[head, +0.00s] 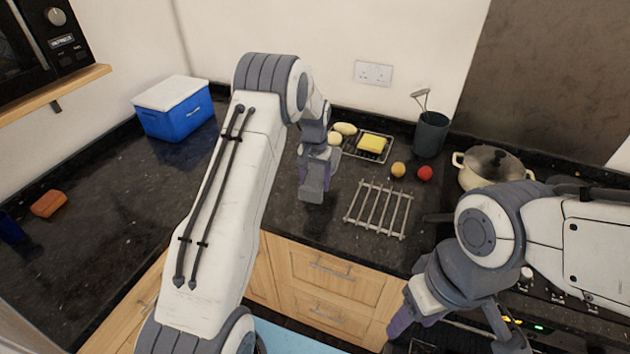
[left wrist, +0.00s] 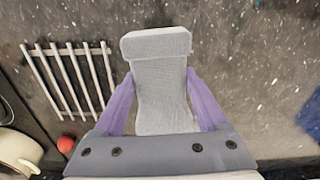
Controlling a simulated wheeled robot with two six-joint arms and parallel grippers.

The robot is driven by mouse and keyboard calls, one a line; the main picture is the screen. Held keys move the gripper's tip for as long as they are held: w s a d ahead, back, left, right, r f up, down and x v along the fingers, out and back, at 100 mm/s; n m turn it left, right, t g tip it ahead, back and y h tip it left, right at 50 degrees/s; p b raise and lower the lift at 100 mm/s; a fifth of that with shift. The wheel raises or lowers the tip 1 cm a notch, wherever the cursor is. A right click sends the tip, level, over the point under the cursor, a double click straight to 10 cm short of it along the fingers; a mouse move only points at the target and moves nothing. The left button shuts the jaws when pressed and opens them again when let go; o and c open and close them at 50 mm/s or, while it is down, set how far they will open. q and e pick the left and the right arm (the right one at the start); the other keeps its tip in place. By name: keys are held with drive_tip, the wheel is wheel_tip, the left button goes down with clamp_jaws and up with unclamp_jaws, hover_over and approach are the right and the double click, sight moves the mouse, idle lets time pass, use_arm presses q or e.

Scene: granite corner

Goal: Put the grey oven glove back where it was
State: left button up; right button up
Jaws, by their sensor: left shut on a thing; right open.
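The grey oven glove (left wrist: 160,90) is between the purple fingers of my left gripper (left wrist: 158,84) in the left wrist view, with its cuff-like band toward the top of the picture. In the head view the glove (head: 312,188) hangs at my left gripper (head: 313,172), over the dark counter (head: 270,215) near its front edge. Whether it touches the counter I cannot tell. My right gripper (head: 455,332) is open and empty at the bottom right, in front of the counter by the hob.
A metal bar trivet (head: 378,208) lies right of the glove. Behind are a wire rack with a yellow block (head: 372,144), two round fruits, a utensil pot (head: 431,133) and a lidded pan (head: 490,165).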

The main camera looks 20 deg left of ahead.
use_arm(q)
wheel_tip(320, 180, down, 8)
drive_tip(key=b, duration=0.5)
drive_tip(key=shift+f, duration=0.1)
drive_tip(key=o, duration=1.5)
drive_tip(key=shift+r+p, duration=3.05)
drive_tip(key=shift+r, duration=1.5)
